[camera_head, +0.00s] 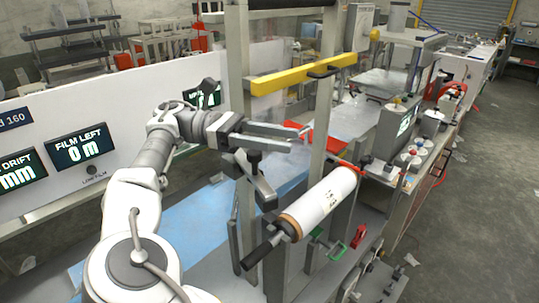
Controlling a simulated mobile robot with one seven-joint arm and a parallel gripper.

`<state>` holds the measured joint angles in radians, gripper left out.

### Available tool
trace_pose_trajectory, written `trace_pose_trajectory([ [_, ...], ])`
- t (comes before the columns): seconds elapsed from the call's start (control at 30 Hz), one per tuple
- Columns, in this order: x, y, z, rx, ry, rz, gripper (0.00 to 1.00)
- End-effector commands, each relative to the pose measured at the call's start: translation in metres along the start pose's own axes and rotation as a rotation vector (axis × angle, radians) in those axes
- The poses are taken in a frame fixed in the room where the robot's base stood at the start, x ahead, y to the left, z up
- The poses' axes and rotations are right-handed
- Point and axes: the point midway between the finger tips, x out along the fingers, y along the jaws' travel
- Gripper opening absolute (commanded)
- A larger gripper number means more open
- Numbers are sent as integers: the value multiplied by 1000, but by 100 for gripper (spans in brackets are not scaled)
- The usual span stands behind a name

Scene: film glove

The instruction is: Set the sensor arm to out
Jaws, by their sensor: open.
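My gripper (296,140) reaches in from the left with its two grey fingers apart and nothing seen between them. It is in front of a grey upright post of the film machine, below a yellow bar (300,75) with a black handle. A dark grey angled bracket (256,182) lies just below the fingers; I cannot tell whether they touch.
The roll's black handle (262,254) points toward me at lower centre. A green handle (328,246) and a red clamp (359,236) are below the roll. A white panel (125,105) carries displays, one reading FILM LEFT 0 m.

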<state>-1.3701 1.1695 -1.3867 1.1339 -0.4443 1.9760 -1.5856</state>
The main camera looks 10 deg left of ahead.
Motion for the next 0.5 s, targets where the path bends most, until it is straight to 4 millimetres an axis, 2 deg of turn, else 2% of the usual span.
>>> trace_pose_trajectory([
  [0.3,56,6,30,-2,5,0,50],
  [0.5,84,10,48,-1,3,1,50],
])
